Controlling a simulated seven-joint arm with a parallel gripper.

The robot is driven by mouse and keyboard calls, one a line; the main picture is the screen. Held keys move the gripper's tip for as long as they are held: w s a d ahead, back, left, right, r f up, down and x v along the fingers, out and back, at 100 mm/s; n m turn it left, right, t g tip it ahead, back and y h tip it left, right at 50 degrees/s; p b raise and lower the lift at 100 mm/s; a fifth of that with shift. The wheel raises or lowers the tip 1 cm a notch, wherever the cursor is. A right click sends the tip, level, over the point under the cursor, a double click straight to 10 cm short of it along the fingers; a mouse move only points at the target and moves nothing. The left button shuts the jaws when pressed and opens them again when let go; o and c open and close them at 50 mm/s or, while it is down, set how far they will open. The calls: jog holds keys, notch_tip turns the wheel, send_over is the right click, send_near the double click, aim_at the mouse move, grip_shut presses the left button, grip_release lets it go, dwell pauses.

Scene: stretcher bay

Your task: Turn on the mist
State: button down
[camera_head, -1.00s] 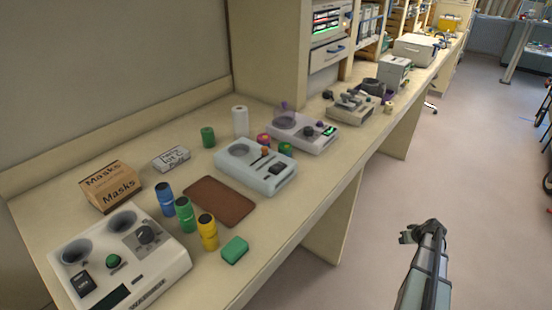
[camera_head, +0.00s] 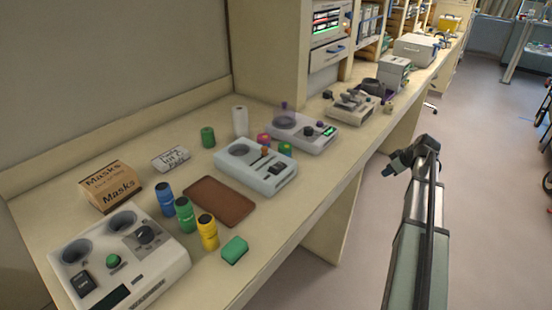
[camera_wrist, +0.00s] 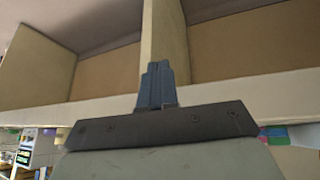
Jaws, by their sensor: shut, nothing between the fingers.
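No label reading mist is legible, so I cannot tell which device makes it. A white device (camera_head: 112,262) at the front left has two round wells, a green button, a black knob and a dark switch. A pale blue device (camera_head: 256,172) in the middle has a round well, an orange-topped lever in a slot and a black switch. A third device (camera_head: 303,134) behind it has a clear bowl, a black knob and a lit green display. My gripper (camera_head: 389,170) is shut and empty, off the counter's front edge, right of these devices. Its closed fingers show in the wrist view (camera_wrist: 157,68).
Blue (camera_head: 165,195), green (camera_head: 184,214) and yellow bottles (camera_head: 207,232), a green block (camera_head: 235,250) and a brown mat (camera_head: 220,201) lie between devices. A masks box (camera_head: 110,187) stands at the left.

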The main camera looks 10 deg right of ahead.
jog(key=w+a+r+n+g+y, duration=0.1)
jog(key=a+r+n, duration=0.3)
jog(key=a+r, duration=1.15)
jog(key=s+a+r+g, duration=0.1)
jog(key=s+a+r, duration=0.2)
jog(key=a, duration=0.5)
jog(key=s+a+r+m+g, duration=0.1)
jog(key=s+a+r, duration=0.2)
jog(key=a+r, duration=0.2)
jog(key=s+a+r, duration=0.2)
jog(key=a+r, duration=0.3)
jog(key=a, duration=0.6)
jog(key=shift+s+a+m+g+h, duration=0.2)
jog(key=shift+s+m+g+h, duration=0.1)
jog(key=shift+s+g, duration=0.1)
jog(key=shift+f, duration=0.1)
send_over(273, 167)
jog(key=d, duration=0.1)
jog(key=f, duration=1.1)
jog(key=shift+s+f, duration=0.3)
jog(key=shift+s, duration=0.05)
jog(key=shift+x, duration=0.95)
jog(key=shift+s+d, duration=0.15)
jog(key=shift+s, duration=0.05)
